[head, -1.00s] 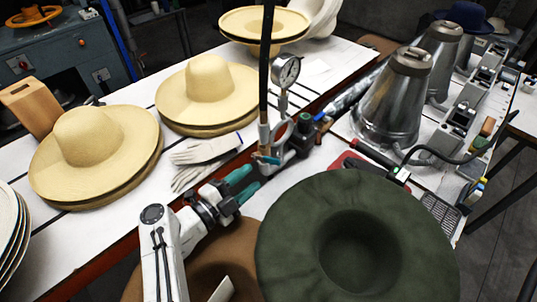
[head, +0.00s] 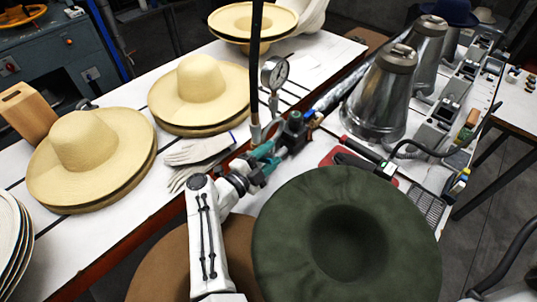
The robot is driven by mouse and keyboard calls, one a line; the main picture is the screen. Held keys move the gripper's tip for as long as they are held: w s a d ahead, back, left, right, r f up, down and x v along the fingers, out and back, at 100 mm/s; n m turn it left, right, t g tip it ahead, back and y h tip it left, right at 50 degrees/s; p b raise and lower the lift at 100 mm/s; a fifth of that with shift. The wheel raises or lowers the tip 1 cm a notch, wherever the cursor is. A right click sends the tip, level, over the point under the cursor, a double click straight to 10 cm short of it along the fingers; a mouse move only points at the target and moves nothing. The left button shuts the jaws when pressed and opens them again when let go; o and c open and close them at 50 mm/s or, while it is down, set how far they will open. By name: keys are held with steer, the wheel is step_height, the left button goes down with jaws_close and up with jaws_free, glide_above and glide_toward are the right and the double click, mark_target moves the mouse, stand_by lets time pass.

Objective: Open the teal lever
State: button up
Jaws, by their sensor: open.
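My gripper (head: 271,157), with teal fingers, is at the valve fitting below the pressure gauge (head: 274,73). Its jaws are open, and its fingertips are right by the valve. The teal lever is hard to separate from the teal fingers here; it is at least partly hidden, and I cannot tell whether the fingers touch it. The valve body (head: 294,128), dark with a green-teal part, sits just beyond the fingertips on the bench edge.
A large dark green hat (head: 300,215) is at the front right, beside my arm, and a brown hat (head: 160,265) is below it. White gloves (head: 195,152) and straw hats (head: 200,95) lie left. A black vertical pole (head: 256,60) stands close to the gripper. Metal cones (head: 378,100) stand right.

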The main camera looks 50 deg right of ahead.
jaws_close()
stand_by(0.3)
steer(key=shift+w+f, duration=0.1)
